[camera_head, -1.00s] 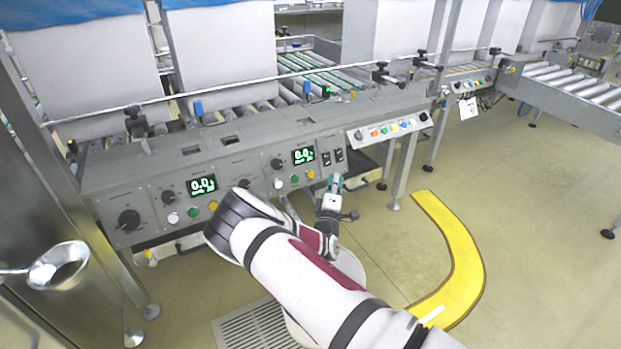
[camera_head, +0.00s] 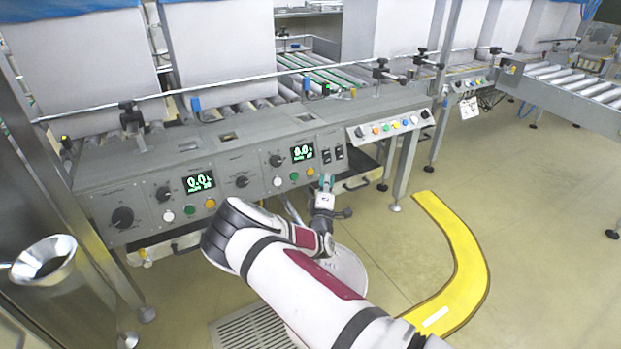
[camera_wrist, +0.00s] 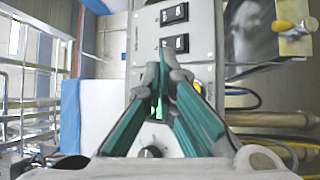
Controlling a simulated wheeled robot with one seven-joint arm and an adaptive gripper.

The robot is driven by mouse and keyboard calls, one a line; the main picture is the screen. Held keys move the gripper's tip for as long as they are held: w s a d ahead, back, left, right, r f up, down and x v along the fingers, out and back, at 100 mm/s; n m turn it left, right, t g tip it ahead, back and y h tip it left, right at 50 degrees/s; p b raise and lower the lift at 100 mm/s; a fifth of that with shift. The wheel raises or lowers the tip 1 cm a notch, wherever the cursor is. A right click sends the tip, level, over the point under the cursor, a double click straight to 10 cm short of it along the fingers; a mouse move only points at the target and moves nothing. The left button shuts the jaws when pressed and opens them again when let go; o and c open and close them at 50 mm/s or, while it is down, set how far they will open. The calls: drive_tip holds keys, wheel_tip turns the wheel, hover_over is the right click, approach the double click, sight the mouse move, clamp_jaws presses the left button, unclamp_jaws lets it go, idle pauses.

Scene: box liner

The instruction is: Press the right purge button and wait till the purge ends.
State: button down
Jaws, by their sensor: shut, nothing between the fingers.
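The grey control panel (camera_head: 240,170) has a left and a right section, each with a lit green display and a row of buttons. The right section has a display (camera_head: 303,152) showing 0.0 with small text below it, and a white button (camera_head: 277,181), a green button (camera_head: 294,177) and a yellow-orange button (camera_head: 310,172). My gripper (camera_head: 326,182) is shut and empty, just right of the yellow-orange button; contact cannot be told.
The left display (camera_head: 200,182) also shows 0.0. Two black rocker switches (camera_head: 333,155) sit right of the right display. A smaller button box (camera_head: 392,126) stands further right. A yellow floor strip (camera_head: 455,250) curves across open floor at the right.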

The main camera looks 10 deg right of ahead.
sight(310, 172)
drive_tip(key=shift+w+a+f+b, duration=0.3)
drive_tip(key=shift+w+f+b, duration=0.05)
drive_tip(key=shift+w+b, duration=0.5)
drive_tip(key=shift+w+a+f+b, duration=0.3)
drive_tip(key=shift+w+b, duration=0.4)
drive_tip(key=shift+w, duration=0.2)
drive_tip(key=shift+w+a+f+b, duration=0.25)
drive_tip(key=shift+w+f+b, duration=0.1)
drive_tip(key=shift+w+b, duration=0.5)
drive_tip(key=shift+w, duration=0.2)
drive_tip(key=shift+w+a+f, duration=0.1)
drive_tip(key=shift+w+a, duration=0.05)
drive_tip(key=shift+w, duration=0.05)
drive_tip(key=shift+w+a+f, duration=0.1)
drive_tip(key=shift+w, duration=0.25)
idle(0.9)
drive_tip(key=shift+s+r+p, duration=0.25)
drive_tip(key=shift+s+p, duration=0.15)
drive_tip(key=shift+p, duration=0.4)
drive_tip(key=shift+s+d+p, duration=0.25)
drive_tip(key=shift+s+p, duration=0.1)
drive_tip(key=shift+p, duration=0.05)
